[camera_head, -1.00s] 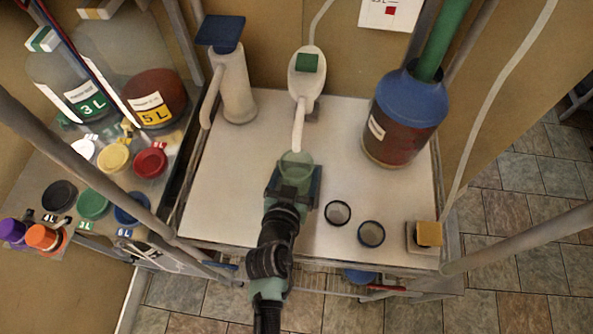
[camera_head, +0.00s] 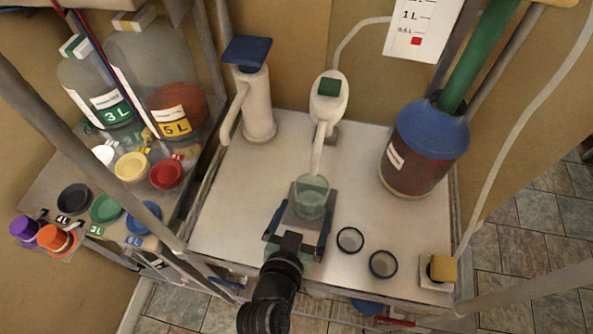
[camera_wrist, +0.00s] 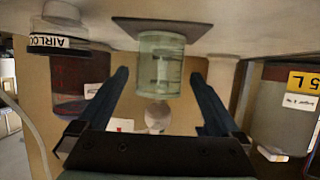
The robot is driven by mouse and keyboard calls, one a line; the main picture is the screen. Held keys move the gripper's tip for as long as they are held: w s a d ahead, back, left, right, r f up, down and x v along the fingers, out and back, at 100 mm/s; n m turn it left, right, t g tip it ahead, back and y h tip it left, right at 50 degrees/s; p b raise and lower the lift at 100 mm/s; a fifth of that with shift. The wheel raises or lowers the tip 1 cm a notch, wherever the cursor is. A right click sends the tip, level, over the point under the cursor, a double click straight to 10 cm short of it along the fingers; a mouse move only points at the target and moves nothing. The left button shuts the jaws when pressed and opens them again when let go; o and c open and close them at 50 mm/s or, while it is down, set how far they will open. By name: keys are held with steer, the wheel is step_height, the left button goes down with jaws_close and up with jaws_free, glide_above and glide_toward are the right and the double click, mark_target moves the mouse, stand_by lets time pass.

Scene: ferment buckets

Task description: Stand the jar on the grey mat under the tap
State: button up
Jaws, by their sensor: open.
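The jar (camera_head: 312,194) is a clear, greenish glass cylinder on the white bench top, below the spout of the white tap (camera_head: 328,98). In the wrist view, where the scene appears upside down, the jar (camera_wrist: 162,62) has its base against the dark grey mat (camera_wrist: 128,24), so it stands upright on it. My gripper (camera_head: 303,216) is open, just on the near side of the jar. In the wrist view my gripper's fingers (camera_wrist: 159,78) are spread wide apart, with visible gaps to the jar on both sides.
Two dark rings (camera_head: 350,240) lie to the right. A blue-topped vessel of dark red liquid (camera_head: 415,160) stands at the back right. A white dispenser with a blue top (camera_head: 256,105) stands at the back left. Coloured lids (camera_head: 130,167) and large bottles fill the left shelf.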

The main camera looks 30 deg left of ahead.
steer(key=v, duration=0.6)
steer(key=shift+b, duration=0.4)
steer(key=shift+w+r, duration=0.1)
steer(key=w+d+r+m+t, duration=0.15)
steer(key=w+r, duration=0.35)
steer(key=r, duration=0.5)
steer(key=w+d+r+t+h, duration=0.1)
steer(key=w+r+t, duration=0.25)
steer(key=r, duration=0.65)
steer(key=w+d+r+m+t, duration=0.1)
steer(key=w+d+r+t, duration=0.1)
steer(key=w+r, duration=0.5)
steer(key=s+d+r+t, duration=0.2)
steer(key=s+r, duration=0.1)
steer(key=r, duration=0.7)
steer(key=s+d+r+t+h, duration=0.1)
steer(key=s+d+r+t, duration=0.1)
steer(key=r, duration=0.9)
steer(key=s+d+r+t, duration=0.3)
steer(key=s+r, duration=0.2)
steer(key=r, duration=0.6)
steer(key=shift+d+h, duration=0.2)
steer(key=shift+h, duration=0.2)
